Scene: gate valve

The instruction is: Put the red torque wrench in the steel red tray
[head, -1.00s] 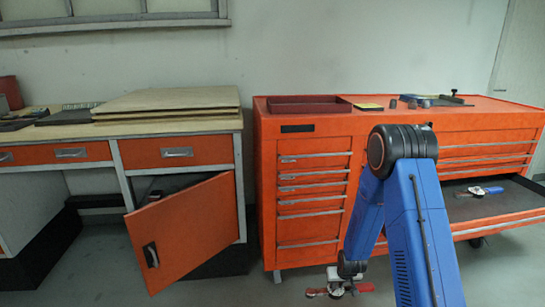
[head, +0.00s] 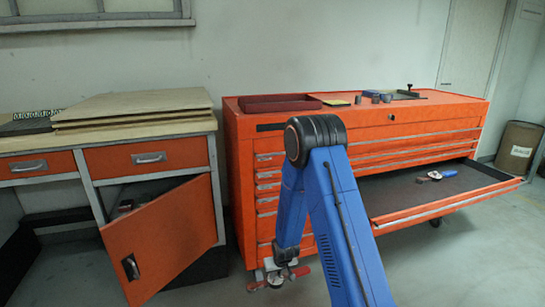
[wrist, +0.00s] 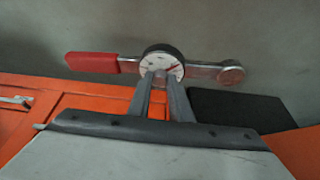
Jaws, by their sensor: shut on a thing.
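The red torque wrench has a red handle (wrist: 92,62), a round dial (wrist: 162,62) and a metal bar with a round end. My gripper (wrist: 163,84) is shut on it at the dial, and the wrench lies crosswise in the wrist view. In the head view my gripper (head: 276,272) and the wrench (head: 301,271) hang low in front of the orange tool chest, partly hidden by my arm. The dark red tray (head: 279,110) lies on the chest top at the left, well above my gripper, and looks empty.
A yellow pad (head: 336,103) and small parts lie right of the tray. A cabinet door (head: 162,240) stands open at left.

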